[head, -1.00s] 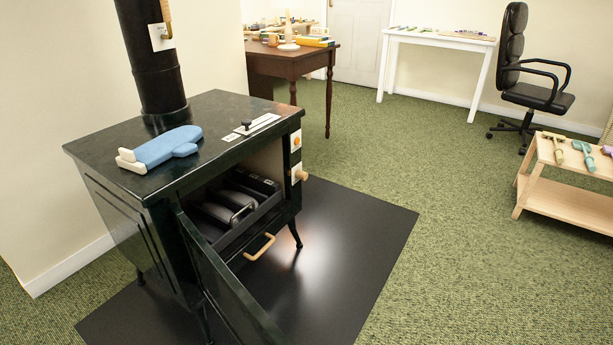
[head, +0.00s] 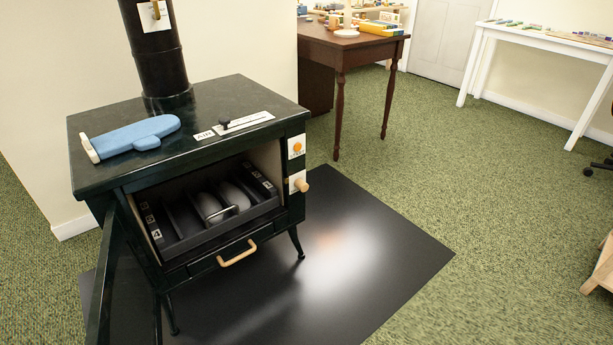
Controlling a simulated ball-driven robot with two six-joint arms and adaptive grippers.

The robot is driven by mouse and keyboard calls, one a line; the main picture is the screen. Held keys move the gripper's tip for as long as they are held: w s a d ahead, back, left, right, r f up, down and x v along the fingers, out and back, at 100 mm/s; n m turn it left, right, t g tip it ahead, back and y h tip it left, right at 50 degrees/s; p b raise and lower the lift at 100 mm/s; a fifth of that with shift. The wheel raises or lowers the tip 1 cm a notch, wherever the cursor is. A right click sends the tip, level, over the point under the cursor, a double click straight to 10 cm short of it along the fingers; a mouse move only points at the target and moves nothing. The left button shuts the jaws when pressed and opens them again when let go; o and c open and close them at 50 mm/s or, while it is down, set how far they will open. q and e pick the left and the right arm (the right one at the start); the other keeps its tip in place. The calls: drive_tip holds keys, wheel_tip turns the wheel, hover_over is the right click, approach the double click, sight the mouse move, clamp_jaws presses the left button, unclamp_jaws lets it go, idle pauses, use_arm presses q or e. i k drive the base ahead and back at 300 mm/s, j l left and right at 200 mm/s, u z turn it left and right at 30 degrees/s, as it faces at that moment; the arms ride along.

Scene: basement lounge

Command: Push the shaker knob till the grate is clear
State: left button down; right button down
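The dark stove (head: 120,183) stands with its front door (head: 125,270) swung open at the left. The wooden shaker knob (head: 302,185) sticks out from a white plate on the right of the stove front. Inside the firebox, the grate area (head: 180,221) is dark, with rounded grey shapes (head: 208,205) and a small metal loop among black bars. I cannot tell whether ash lies on it. Neither of my grippers shows in the head view.
A blue mitt (head: 130,137) and an AIR slider (head: 225,124) are on the stove top. An orange button (head: 297,147) sits above the knob. A wooden drawer handle (head: 237,253) is below the firebox. The black floor mat (head: 390,255) is clear at right.

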sight(303, 187)
drive_tip(key=i+l, duration=0.2)
drive_tip(key=l, duration=0.15)
drive_tip(key=i+l+u, duration=0.15)
drive_tip(key=i+l, duration=0.25)
drive_tip(key=l, duration=0.25)
drive_tip(key=i+l+u, duration=0.15)
drive_tip(key=l, duration=0.2)
